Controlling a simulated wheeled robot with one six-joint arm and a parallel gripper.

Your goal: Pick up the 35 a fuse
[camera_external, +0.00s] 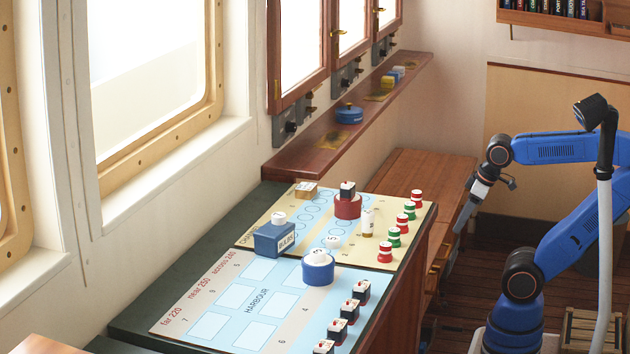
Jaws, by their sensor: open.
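I cannot tell for sure which piece is the 35 A fuse, as the small labels are not readable. My gripper (461,223) is open and empty, pointing down to the right of the chart table, apart from every piece.
A blue box marked BULBS (273,240) stands left of the cylinder. Several red and green pieces (394,236) line the right edge, and several dark blocks (350,309) line the front right. The window shelf (330,150) holds a blue round item (349,115).

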